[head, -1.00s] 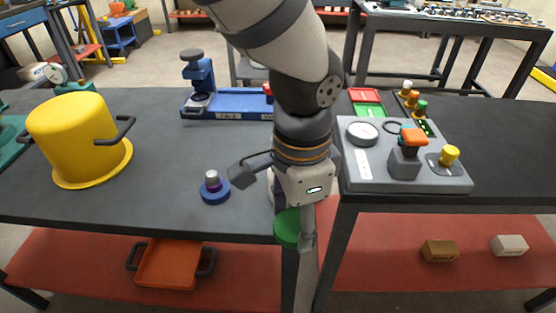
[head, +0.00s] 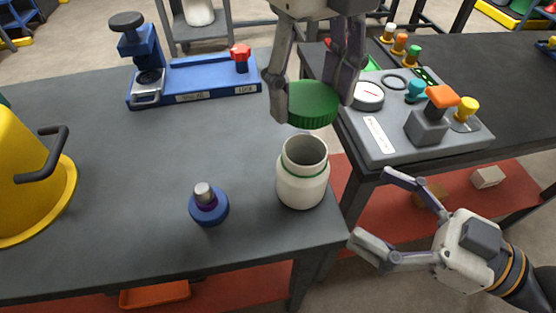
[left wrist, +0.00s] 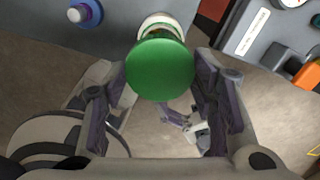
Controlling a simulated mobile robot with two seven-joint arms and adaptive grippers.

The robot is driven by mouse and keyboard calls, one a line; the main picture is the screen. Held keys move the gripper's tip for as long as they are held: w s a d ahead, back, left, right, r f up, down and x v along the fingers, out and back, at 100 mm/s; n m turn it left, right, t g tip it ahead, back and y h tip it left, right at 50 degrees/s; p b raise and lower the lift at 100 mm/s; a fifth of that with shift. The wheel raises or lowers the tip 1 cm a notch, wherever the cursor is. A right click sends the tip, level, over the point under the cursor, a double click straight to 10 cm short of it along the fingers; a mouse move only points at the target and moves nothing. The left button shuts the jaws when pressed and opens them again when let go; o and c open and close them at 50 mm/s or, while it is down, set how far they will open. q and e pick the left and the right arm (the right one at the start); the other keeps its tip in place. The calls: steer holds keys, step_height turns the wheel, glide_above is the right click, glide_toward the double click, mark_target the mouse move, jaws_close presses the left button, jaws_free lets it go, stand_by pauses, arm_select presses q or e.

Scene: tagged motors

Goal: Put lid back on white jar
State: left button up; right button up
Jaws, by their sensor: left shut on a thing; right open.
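The white jar (head: 302,188) stands upright and open on the grey table near its front right corner. It has a thin green ring below its rim. My left gripper (head: 313,104) is shut on the round green lid (head: 314,98), one finger on each side. The lid is held roughly level, above and apart from the jar's mouth. In the left wrist view the lid (left wrist: 160,70) hides part of the jar (left wrist: 163,24), whose rim shows past the lid's edge. My right gripper (head: 374,209) is open and empty, to the right of the jar beyond the table edge.
A blue base with a purple and silver peg (head: 208,203) stands left of the jar. A grey control panel (head: 385,140) with knobs is on the right table. Table between is clear.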

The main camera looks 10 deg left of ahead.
arm_select(q)
steer(key=shift+s+d, duration=0.1)
steer(key=shift+d, duration=0.1)
arm_select(e)
steer(key=shift+s+d, duration=0.1)
steer(key=shift+d, duration=0.05)
steer(key=x, duration=1.2)
steer(key=c, duration=1.8)
arm_select(q)
glide_above(307, 139)
steer(key=s, duration=0.3)
steer(key=shift+w+f, duration=0.2)
steer(key=shift+f, duration=2.25)
steer(key=shift+f, duration=0.9)
steer(key=shift+f, duration=0.55)
